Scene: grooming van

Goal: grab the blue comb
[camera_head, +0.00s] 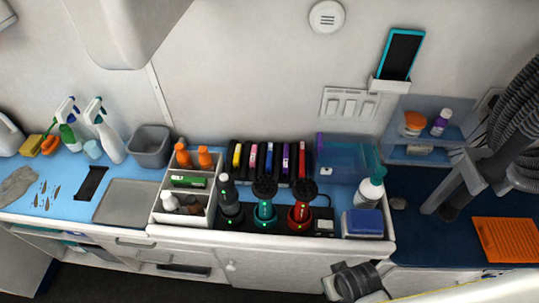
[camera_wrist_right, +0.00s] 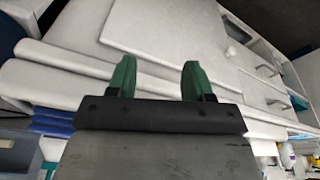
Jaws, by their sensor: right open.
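A narrow blue piece (camera_head: 269,159) stands in a row of coloured pieces in a black rack at the back of the counter, between a pink and a purple one. It looks like the blue comb, but it is too small to be sure. My right gripper (camera_wrist_right: 158,78) is open, with green fingers and nothing between them. It is over white cabinet fronts in the right wrist view, away from the rack. My right arm's dark wrist part shows at the bottom of the head view, below the counter's front edge. My left gripper is not in view.
In front of the rack stand a dark bottle (camera_head: 228,198), a teal-based tool (camera_head: 264,209) and a red-based tool (camera_head: 301,207). A divided white caddy (camera_head: 159,206) is to their left. A white pump bottle (camera_head: 370,190) and a blue box (camera_head: 362,224) are to the right.

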